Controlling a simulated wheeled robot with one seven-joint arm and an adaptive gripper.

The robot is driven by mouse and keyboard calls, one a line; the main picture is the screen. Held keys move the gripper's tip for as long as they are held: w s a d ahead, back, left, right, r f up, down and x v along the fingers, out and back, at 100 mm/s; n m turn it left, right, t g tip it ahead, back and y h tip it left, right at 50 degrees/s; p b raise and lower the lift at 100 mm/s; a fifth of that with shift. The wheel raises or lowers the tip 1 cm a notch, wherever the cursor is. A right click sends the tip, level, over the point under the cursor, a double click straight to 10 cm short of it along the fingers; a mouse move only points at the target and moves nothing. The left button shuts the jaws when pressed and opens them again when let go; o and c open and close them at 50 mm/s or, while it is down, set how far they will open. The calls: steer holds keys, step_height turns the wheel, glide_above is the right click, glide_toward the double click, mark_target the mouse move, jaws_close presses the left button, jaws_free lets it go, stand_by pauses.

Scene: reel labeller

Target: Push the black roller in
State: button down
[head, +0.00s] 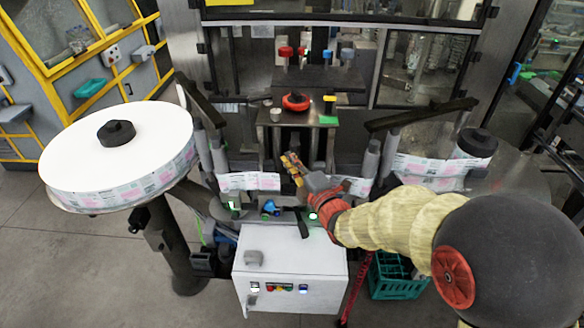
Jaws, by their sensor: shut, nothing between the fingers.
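My arm reaches in from the right to the middle of the labeller. My gripper (291,163), with yellowish fingers, is shut and empty in front of the machine, near the label strip. Several dark grey or black upright rollers stand along the strip's path, one pair at the left (203,150) and others at the right (389,152). I cannot tell which of them is the black roller of the task. A small black bar (302,224) sits below the gripper. My arm hides part of the area to the right of the gripper, and contact with any roller is not visible.
A large white label reel (80,160) lies on a stand at the left, and another reel (440,168) at the right. A white control box (290,265) with buttons stands below. A green crate (394,277) is on the floor. A red knob (296,102) sits on the central platform.

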mark_target(297, 147)
steer(key=shift+w+d, duration=0.2)
steer(key=shift+w, duration=0.5)
steer(key=w+b, duration=0.5)
steer(key=shift+w+d+f, duration=0.1)
steer(key=shift+w+f, duration=0.05)
steer(key=shift+w, duration=0.5)
steer(key=shift+r, duration=0.25)
